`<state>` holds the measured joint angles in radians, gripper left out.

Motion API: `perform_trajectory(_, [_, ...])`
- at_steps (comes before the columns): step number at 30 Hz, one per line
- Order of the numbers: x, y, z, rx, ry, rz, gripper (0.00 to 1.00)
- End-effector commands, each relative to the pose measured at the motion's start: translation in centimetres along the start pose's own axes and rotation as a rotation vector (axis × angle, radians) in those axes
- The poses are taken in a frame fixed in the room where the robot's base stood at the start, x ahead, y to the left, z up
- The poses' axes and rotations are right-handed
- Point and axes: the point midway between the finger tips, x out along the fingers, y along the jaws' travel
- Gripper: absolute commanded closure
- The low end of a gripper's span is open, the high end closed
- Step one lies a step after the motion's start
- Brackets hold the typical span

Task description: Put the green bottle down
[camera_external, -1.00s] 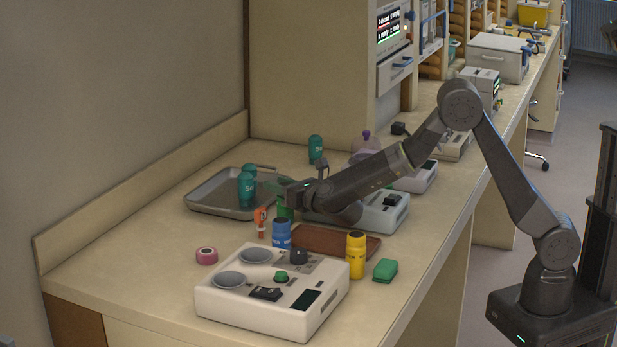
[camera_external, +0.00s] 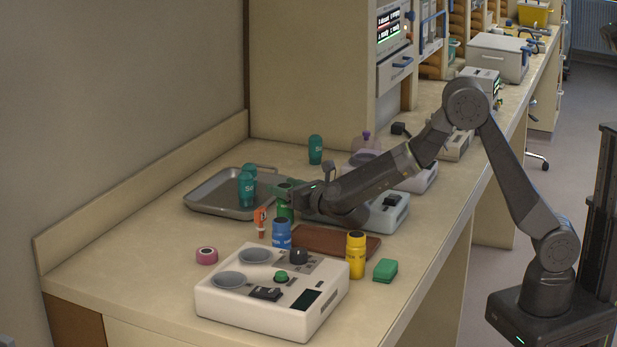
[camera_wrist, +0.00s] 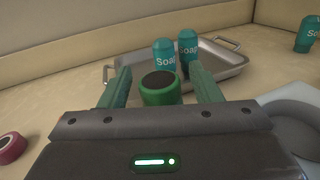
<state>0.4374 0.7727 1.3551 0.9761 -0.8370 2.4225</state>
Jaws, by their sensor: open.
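The green bottle (camera_external: 285,203) stands upright on the counter, between the metal tray and the brown mat, behind the blue bottle. In the wrist view its dark cap and green top (camera_wrist: 160,88) show between my two fingers, with a gap on each side. My gripper (camera_wrist: 161,92) is open around or just behind the bottle's top; the exact depth is hard to judge. In the external view my gripper (camera_external: 277,186) is at the height of the bottle's upper part, and the bottle's lower part is partly hidden by the blue bottle.
Teal soap bottles (camera_external: 246,189) stand at the metal tray (camera_external: 210,194). A blue bottle (camera_external: 281,233) and an orange item (camera_external: 260,222) are close in front. A brown mat (camera_external: 335,243), yellow bottle (camera_external: 356,255) and white device (camera_external: 270,295) lie nearer.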

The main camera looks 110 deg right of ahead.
Motion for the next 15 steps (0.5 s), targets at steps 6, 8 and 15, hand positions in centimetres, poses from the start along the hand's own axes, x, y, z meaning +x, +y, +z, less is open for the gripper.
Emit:
perform_trajectory(6, [-5.2, 0.1, -0.3, 0.000, 0.000, 0.004, 0.42])
perform_trajectory(8, [-6.4, 0.1, -0.2, 0.001, -0.001, 0.003, 0.42])
perform_trajectory(15, [-9.4, 0.0, -0.1, 0.000, -0.001, 0.001, 0.40])
